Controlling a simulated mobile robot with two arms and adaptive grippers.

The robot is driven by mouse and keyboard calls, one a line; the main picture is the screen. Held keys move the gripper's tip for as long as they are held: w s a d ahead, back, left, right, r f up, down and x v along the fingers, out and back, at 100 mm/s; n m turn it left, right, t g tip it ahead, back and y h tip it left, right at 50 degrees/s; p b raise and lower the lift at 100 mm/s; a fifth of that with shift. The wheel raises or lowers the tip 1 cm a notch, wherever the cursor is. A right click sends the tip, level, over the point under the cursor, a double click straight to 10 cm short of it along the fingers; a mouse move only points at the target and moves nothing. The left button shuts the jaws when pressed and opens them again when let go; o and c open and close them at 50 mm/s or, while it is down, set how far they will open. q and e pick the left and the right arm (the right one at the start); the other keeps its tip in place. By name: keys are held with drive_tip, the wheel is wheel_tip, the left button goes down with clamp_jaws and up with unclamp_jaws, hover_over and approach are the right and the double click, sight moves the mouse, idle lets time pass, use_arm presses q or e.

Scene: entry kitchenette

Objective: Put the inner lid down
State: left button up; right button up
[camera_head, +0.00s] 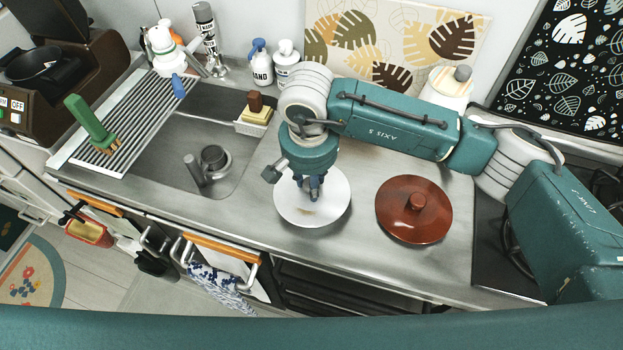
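The inner lid (330,212) is a round white disc with a small brownish mark, over the steel counter to the right of the sink. My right gripper (312,193) points down at its middle, with its dark fingers close together there. It looks shut on the inner lid, but the fingers hide the grip point. I cannot tell whether the disc touches the counter. A red-brown lid with a knob (414,222) lies on the counter to the right, apart from the disc. My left gripper is not in view.
The sink (160,165) is at left, with a yellow sponge in a white holder (253,118) at its edge. Soap bottles (261,62) stand behind. The stove (490,255) is at right. Bare counter (362,190) lies between the disc and the red-brown lid.

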drive_tip(key=shift+f, duration=0.35)
drive_tip(key=o, duration=1.2)
drive_tip(key=r, duration=0.4)
drive_tip(key=s+r+b, duration=0.1)
drive_tip(key=r, duration=0.3)
drive_tip(key=r+b, duration=0.1)
drive_tip(key=r, duration=0.3)
drive_tip(key=shift+s+a, duration=0.15)
